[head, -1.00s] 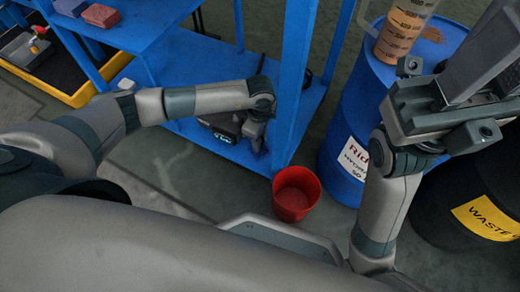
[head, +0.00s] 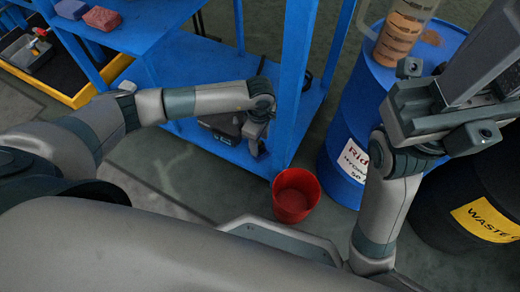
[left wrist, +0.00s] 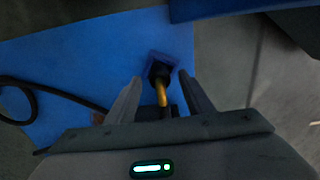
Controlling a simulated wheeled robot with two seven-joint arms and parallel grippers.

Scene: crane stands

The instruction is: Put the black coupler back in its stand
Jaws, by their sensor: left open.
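My left gripper (left wrist: 160,98) is open, with one finger on each side of a small dark blue block (left wrist: 158,60) in the left wrist view. A black part with a yellow band (left wrist: 161,92) runs from this block towards the palm, between the fingers. It may be the black coupler in its stand, but the picture is too dark to be sure. I cannot tell whether the fingers touch it. In the head view my left gripper (head: 257,135) points down over the blue lower shelf, beside a dark case-like object (head: 222,124).
A black hose (left wrist: 32,100) curves over the blue surface. A blue shelf post (head: 297,80) stands right of my left gripper. A red bucket (head: 295,196) stands on the floor. A blue drum (head: 345,130) and a black waste drum (head: 440,215) stand at right.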

